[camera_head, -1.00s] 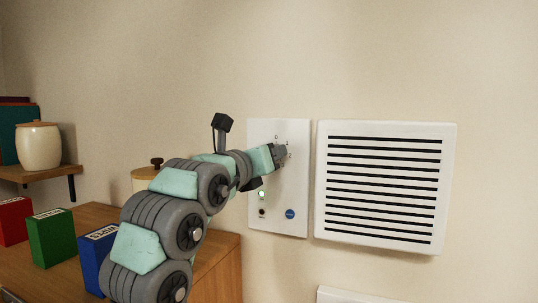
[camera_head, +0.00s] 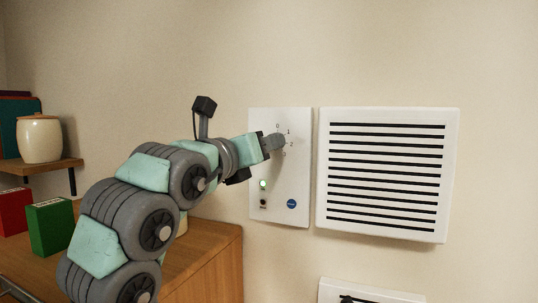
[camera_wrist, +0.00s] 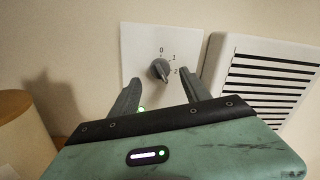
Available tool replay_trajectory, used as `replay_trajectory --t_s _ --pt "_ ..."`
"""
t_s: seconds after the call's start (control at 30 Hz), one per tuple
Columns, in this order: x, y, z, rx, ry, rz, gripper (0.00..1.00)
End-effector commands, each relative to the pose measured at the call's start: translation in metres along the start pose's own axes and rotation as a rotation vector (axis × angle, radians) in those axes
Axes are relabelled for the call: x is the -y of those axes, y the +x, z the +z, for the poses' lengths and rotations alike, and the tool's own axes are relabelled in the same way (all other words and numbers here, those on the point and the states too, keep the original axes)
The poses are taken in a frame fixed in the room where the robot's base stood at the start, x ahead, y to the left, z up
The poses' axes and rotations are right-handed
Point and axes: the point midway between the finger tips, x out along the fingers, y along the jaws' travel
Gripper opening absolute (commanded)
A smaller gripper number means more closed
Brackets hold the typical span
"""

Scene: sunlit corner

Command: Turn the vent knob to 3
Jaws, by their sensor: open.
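The vent knob (camera_wrist: 160,69) is a grey round dial with a raised grip on a white control panel (camera_wrist: 140,38). Printed marks 0, 1 and 2 show around it in the wrist view; the grip looks slanted toward the lower right, but its exact setting is hard to tell. In the head view the knob (camera_head: 279,141) shows just past my gripper (camera_head: 266,146). In the wrist view my gripper (camera_wrist: 161,84) is open, its two fingers apart at the left and right below the knob, with nothing between them that I can see held.
A white slatted vent (camera_head: 385,172) is right of the panel. The panel has a lit green light (camera_head: 263,184) and a blue round sticker (camera_head: 291,204). A wooden cabinet (camera_head: 212,258), a green box (camera_head: 50,228) and a shelf jar (camera_head: 40,139) stand left. Another white panel (camera_head: 372,292) is below.

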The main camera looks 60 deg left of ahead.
Motion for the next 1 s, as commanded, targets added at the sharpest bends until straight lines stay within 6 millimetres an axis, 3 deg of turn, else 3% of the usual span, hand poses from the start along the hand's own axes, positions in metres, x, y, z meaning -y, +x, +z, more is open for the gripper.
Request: replay_trajectory --t_s 0.03,0.2,0.4,1.0 --pt "-0.003 -0.013 -0.006 0.006 0.005 0.002 0.55" --pt "-0.003 -0.043 -0.005 0.003 0.004 0.002 0.55" --pt "-0.001 -0.060 -0.002 0.002 0.002 -0.001 0.55" --pt "0.001 -0.062 0.000 -0.001 0.001 -0.001 0.55"
